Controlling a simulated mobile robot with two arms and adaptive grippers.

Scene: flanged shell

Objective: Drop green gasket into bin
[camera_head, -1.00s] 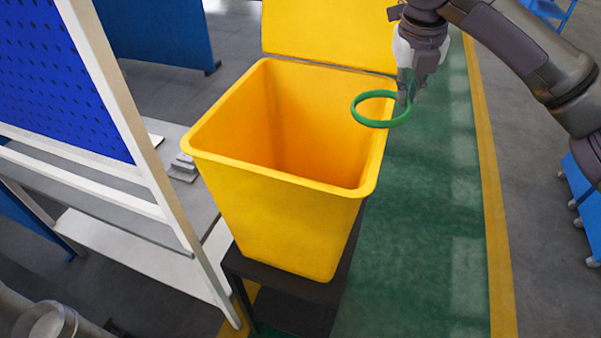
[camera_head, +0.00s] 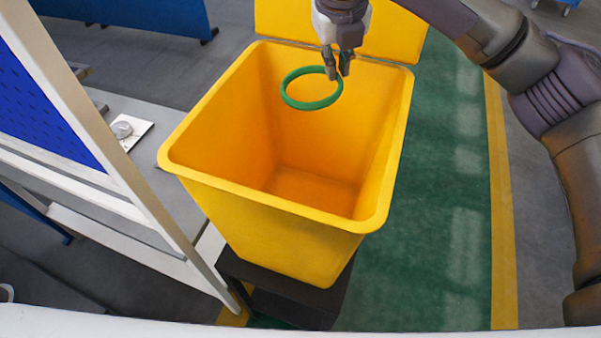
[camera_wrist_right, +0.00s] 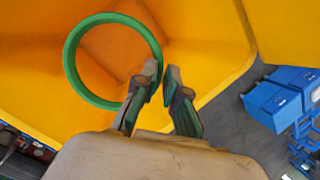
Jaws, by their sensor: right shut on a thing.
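The green gasket (camera_head: 287,98) is a thin ring. My right gripper (camera_head: 337,75) is shut on its right edge and holds it, tilted, over the open mouth of the yellow bin (camera_head: 285,225). In the right wrist view the gasket (camera_wrist_right: 72,70) shows at the left of the fingertips (camera_wrist_right: 163,75), with the bin's yellow inside (camera_wrist_right: 200,40) behind it. The visible bin floor is bare. My left gripper is not in view.
The bin's yellow lid (camera_head: 385,35) stands open at the back. The bin rests on a dark stand (camera_head: 290,305). A white-framed blue pegboard (camera_head: 40,105) and a grey bench (camera_head: 150,165) are close on the left. Green floor (camera_head: 440,200) is clear on the right.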

